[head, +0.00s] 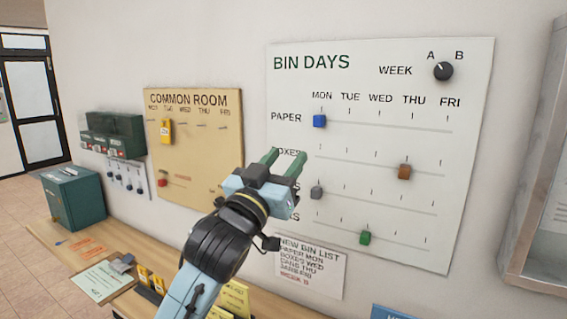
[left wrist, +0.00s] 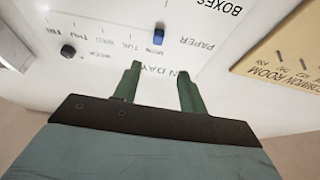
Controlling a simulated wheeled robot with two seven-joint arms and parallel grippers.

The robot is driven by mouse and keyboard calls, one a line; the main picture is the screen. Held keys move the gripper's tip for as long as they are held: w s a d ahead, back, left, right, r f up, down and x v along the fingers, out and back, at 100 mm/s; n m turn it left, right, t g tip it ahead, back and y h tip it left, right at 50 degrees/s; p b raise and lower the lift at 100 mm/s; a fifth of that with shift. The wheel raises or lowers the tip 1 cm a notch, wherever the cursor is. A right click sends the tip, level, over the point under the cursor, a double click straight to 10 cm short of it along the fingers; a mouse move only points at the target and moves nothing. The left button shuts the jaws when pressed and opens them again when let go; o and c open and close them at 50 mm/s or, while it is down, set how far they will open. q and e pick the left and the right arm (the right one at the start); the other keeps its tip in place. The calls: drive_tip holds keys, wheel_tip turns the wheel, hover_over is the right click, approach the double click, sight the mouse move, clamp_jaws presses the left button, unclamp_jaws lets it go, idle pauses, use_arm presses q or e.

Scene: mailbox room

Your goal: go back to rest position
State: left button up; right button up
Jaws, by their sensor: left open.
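My left gripper (head: 284,160) is raised in front of the BIN DAYS board (head: 400,60), over its left part. Its two green fingers are apart with nothing between them; they also show in the left wrist view (left wrist: 158,85). The gripper hides part of the BOXES label and the row labels below it. I cannot tell how far the fingertips are from the board. In the head view the blue slider (head: 319,121) is under MON in the PAPER row. A brown slider (head: 404,172), a grey slider (head: 316,192) and a green slider (head: 365,238) sit on lower rows. My right gripper is not in view.
The COMMON ROOM board (head: 200,140) hangs to the left. Below is a wooden counter (head: 60,240) with a green box (head: 74,197) and a clipboard (head: 101,281). A NEW BIN LIST note (head: 310,265) is on the wall. A metal-framed case (head: 540,200) stands at right.

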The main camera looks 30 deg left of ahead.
use_arm(q)
drive_tip(key=s+d+f+g, duration=0.1)
drive_tip(key=s+f+g, duration=0.15)
drive_tip(key=f, duration=0.65)
drive_tip(key=s+d+f+m+g, duration=0.1)
drive_tip(key=f+g, duration=0.3)
drive_tip(key=f, duration=0.4)
drive_tip(key=s+d+f+g, duration=0.1)
drive_tip(key=s+f+g, duration=0.15)
drive_tip(key=f, duration=0.65)
drive_tip(key=s+d+f+m+g+h, duration=0.1)
drive_tip(key=s+d+f+g, duration=0.3)
drive_tip(key=s+f, duration=0.55)
drive_tip(key=s+d+f+m+g+h, duration=0.1)
drive_tip(key=s+d+f+g, duration=0.1)
drive_tip(key=s+f+g, duration=0.55)
drive_tip(key=s+f+b, duration=0.2)
drive_tip(key=s+f, duration=0.1)
drive_tip(key=f, duration=1.2)
drive_tip(key=s+f+b, duration=0.1)
drive_tip(key=s+f, duration=0.2)
drive_tip(key=f, duration=1.2)
drive_tip(key=s+a+f+g+b, duration=0.1)
drive_tip(key=s+a+f+b, duration=0.1)
drive_tip(key=s+f, duration=1.3)
drive_tip(key=shift+s+a+f, duration=0.2)
drive_tip(key=shift+a, duration=0.45)
